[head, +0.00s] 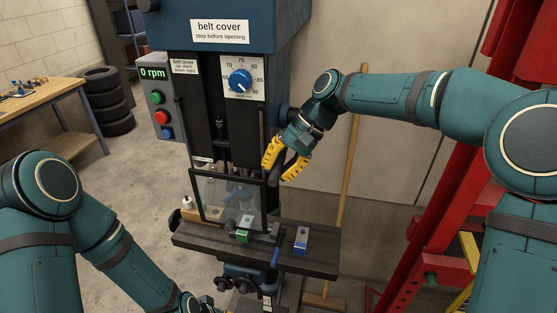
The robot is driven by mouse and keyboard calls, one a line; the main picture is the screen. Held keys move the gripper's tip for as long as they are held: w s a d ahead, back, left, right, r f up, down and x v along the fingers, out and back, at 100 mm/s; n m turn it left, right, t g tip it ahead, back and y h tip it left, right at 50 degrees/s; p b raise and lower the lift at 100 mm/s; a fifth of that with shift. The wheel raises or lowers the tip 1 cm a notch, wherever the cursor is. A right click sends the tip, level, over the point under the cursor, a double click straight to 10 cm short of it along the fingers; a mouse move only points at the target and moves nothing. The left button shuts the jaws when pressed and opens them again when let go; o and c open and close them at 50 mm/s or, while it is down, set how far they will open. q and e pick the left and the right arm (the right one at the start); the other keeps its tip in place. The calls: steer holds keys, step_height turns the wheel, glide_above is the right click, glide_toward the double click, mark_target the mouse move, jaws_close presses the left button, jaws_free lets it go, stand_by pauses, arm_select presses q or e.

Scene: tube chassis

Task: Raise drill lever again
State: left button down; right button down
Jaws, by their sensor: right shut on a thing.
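The drill press (235,30) stands in the middle of the head view, with a dial, a clear guard (225,200) and a work table. My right gripper (275,174), with yellow fingers, is at the right side of the press, beside the guard's upper right corner. It is shut on a dark part there, apparently the drill lever (272,180); the fingers hide most of it. My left gripper (195,303) is low at the bottom edge, left of the press base. It is partly cut off, and its fingers are unclear.
The drill table (195,240) carries a green block (243,236) and a blue block (301,240). A control box (158,97) reads 0 rpm. A broom (351,170) leans behind, beside a red frame (430,210). Tires (107,100) and a workbench (40,95) stand left.

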steer(key=shift+a+r+p, duration=0.1)
steer(key=shift+r+p, duration=0.2)
steer(key=shift+r, duration=0.05)
steer(key=c, duration=0.8)
jaws_free()
steer(key=shift+s, duration=0.1)
steer(key=shift+c, duration=0.2)
steer(key=v, duration=1.2)
steer(key=shift+f, duration=0.1)
